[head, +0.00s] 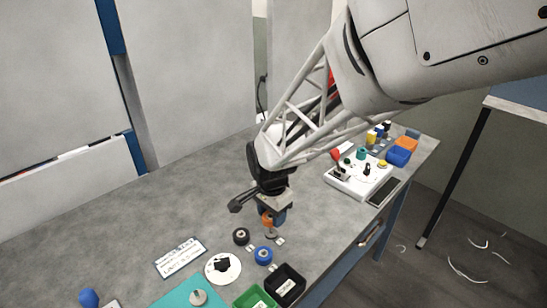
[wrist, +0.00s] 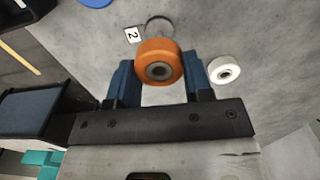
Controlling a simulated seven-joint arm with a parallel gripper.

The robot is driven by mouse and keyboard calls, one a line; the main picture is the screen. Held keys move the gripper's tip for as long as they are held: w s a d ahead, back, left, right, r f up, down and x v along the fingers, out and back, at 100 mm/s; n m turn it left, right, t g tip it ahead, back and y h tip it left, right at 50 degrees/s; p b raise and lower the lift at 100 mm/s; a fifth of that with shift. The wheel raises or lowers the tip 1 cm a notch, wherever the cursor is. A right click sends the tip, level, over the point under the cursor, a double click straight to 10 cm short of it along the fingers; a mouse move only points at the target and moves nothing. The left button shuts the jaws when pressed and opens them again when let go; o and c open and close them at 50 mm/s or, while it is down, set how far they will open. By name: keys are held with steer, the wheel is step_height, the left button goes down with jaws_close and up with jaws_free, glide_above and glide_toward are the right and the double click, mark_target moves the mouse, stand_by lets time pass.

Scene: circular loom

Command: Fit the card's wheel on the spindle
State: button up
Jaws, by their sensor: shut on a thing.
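My gripper (wrist: 160,82) is shut on an orange wheel (wrist: 159,62) with a dark centre hole, and its blue fingers press the wheel from both sides. In the head view the orange wheel (head: 267,219) hangs under my gripper, near the table's front edge. A white card (head: 180,257) with printed lines lies to the left; its text is too small to read surely. A white base (head: 347,186) with several upright parts stands at the right; I cannot tell which part is the spindle.
A black wheel (head: 241,236) and a blue wheel (head: 263,255) lie near my gripper. A white ring (wrist: 224,70) and a tag marked 2 (wrist: 133,35) are beside the held wheel. Green (head: 254,299) and black (head: 286,284) bins stand in front. A phone (head: 384,192) lies by the base.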

steer(key=s+a+r+n, duration=0.3)
steer(key=s+a, duration=0.4)
steer(key=s, duration=0.3)
steer(key=s+a+r+n, duration=0.3)
steer(key=s+a+r, duration=0.3)
steer(key=s+a, duration=0.2)
steer(key=shift+s+a+r, duration=0.2)
steer(key=shift+s+a, duration=0.05)
steer(key=shift+s, duration=0.85)
steer(key=shift+f, duration=0.3)
steer(key=shift+f, duration=3.15)
steer(key=shift+f, duration=1.85)
steer(key=o, duration=1.1)
